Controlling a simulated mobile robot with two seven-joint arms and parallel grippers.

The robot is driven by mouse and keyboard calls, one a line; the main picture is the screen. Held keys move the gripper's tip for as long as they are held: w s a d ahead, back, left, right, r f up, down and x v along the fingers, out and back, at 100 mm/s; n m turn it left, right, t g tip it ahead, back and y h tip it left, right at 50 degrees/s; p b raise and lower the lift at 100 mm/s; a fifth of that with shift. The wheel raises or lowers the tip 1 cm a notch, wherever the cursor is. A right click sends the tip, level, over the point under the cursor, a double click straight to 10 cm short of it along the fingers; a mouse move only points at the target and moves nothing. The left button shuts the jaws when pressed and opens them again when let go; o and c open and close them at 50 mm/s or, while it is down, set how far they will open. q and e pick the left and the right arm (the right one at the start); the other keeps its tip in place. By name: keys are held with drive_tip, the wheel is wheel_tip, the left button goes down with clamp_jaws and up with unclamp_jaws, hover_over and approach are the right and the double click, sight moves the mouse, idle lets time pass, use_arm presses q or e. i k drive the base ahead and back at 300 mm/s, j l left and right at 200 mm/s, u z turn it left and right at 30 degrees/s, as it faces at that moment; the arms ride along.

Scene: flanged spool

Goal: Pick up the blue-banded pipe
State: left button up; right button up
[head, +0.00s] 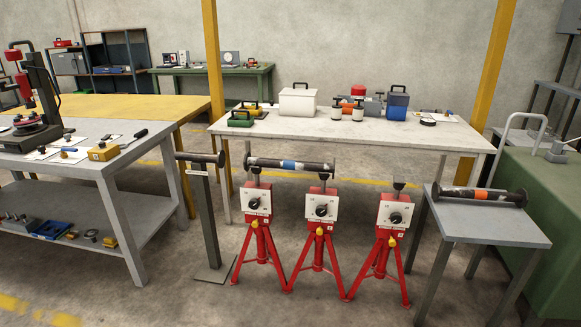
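The blue-banded pipe (289,164) is dark, with a flange at each end and a blue band near its middle. It lies level across the tops of two red tripod stands, the left stand (261,240) and the middle stand (319,245). Its left end reaches a little past the left stand, and its right end is close to the middle stand. Neither of my grippers shows in the head view, and nothing is seen holding the pipe.
A third red stand (381,253) has no pipe on it. An orange-banded pipe (481,196) lies on a small grey table (490,228) at right. A grey post (208,220) with a dark flanged piece stands left. A white table (390,135) is behind the stands. Floor in front is clear.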

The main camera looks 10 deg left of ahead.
sight(248, 161)
drive_tip(key=i+j+z, duration=0.15)
drive_tip(key=i+j, duration=0.15)
drive_tip(key=i+j+z, duration=0.15)
drive_tip(key=j, duration=0.25)
drive_tip(key=i+j+z, duration=0.15)
drive_tip(key=i+j, duration=0.2)
drive_tip(key=i+j+z, duration=0.2)
drive_tip(key=j, duration=0.25)
